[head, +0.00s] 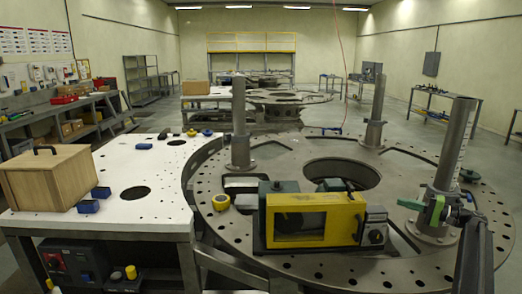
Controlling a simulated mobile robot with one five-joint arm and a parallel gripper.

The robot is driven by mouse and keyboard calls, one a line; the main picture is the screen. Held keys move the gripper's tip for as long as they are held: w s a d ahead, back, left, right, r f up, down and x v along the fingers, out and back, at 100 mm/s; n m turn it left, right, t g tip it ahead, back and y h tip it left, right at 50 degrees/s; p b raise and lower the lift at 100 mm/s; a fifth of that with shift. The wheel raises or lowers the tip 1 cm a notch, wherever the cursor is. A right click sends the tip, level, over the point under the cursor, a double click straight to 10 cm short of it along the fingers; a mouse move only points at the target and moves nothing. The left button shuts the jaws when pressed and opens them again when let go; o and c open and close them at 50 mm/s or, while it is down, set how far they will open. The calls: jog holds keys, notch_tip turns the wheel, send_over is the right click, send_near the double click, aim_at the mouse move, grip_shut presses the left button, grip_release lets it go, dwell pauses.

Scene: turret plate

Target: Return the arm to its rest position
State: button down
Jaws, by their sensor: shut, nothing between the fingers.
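My arm rises at the right edge of the head view, dark grey, in front of the round steel plate. My gripper (411,204), with green parts, shows at its upper end, pointing left and overlapping the base of the right steel post (455,145) in the picture. The fingers look closed, with nothing seen between them. I cannot tell whether the gripper touches the post.
A white table (150,210) at left holds a wooden box (48,178) and blue blocks (88,207). Benches line the walls.

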jog(key=w+a+n+g+y, duration=0.1)
jog(key=w+a+n+g, duration=0.2)
jog(key=a, duration=1.4)
jog(key=s+a+f+n+g+h, duration=0.1)
jog(key=s+a+f+g, duration=0.25)
jog(key=a, duration=0.75)
jog(key=s+a+f+n+g+h, duration=0.1)
jog(key=s+a+f+g, duration=0.3)
jog(key=a, duration=0.8)
jog(key=s+a+f+n+h, duration=0.2)
jog(key=s+a+f+h, duration=0.6)
jog(key=s+f, duration=0.55)
jog(key=s+d+f+h, duration=0.2)
jog(key=s+d+h, duration=0.3)
jog(key=s+d, duration=0.4)
jog(key=shift+s+d+f+h, duration=0.4)
jog(key=shift+d, duration=0.1)
